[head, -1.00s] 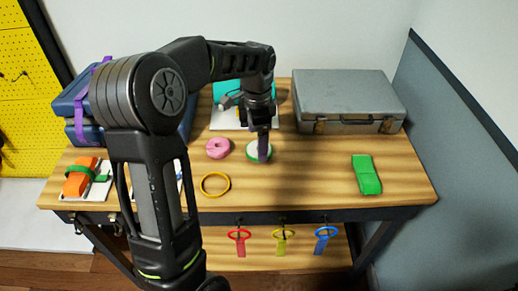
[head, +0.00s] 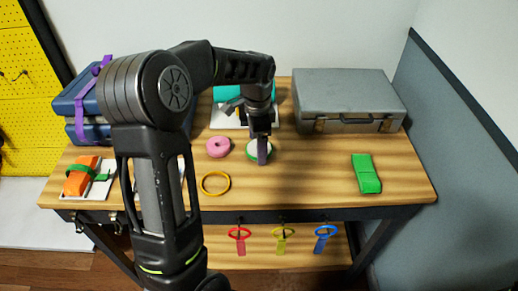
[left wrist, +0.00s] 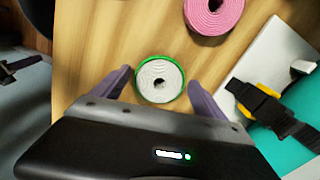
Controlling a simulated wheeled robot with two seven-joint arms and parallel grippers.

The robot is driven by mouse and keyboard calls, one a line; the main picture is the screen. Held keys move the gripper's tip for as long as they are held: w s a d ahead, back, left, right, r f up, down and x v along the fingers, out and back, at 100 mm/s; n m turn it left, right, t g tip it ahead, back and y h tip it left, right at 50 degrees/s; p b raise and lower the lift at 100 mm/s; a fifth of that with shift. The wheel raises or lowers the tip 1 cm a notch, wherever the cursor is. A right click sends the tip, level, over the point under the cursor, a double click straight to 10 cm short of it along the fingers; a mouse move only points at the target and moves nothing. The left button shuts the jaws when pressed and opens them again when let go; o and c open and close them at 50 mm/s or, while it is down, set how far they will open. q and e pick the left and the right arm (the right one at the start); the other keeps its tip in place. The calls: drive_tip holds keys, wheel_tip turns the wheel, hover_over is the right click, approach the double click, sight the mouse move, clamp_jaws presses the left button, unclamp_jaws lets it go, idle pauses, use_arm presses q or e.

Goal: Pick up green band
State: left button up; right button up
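A green band (left wrist: 183,68) encircles a white coiled roll (left wrist: 160,82) lying flat on the table. The band also shows in the head view (head: 250,156), partly hidden behind my gripper. My left gripper (head: 263,160) points down over the roll. In the left wrist view my left gripper (left wrist: 160,78) is open, with one finger on each side of the banded roll and gaps visible between. A green folded strap (head: 366,174) lies at the right of the table, and another green strip (head: 80,170) crosses an orange block (head: 79,184) at the left. My right gripper is not in view.
A pink roll (head: 218,147) and a yellow ring (head: 215,184) lie left of the banded roll. A grey case (head: 345,95) stands at the back right of the table. Blue cases (head: 80,105) stand at left. Red, yellow and blue ring tags (head: 325,237) hang at the front edge.

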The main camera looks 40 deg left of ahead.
use_arm(q)
drive_tip(key=c, duration=1)
drive_tip(key=shift+c, duration=0.2)
wheel_tip(320, 180, up, 10)
idle(0.5)
wheel_tip(320, 180, down, 2)
drive_tip(key=p, duration=0.8)
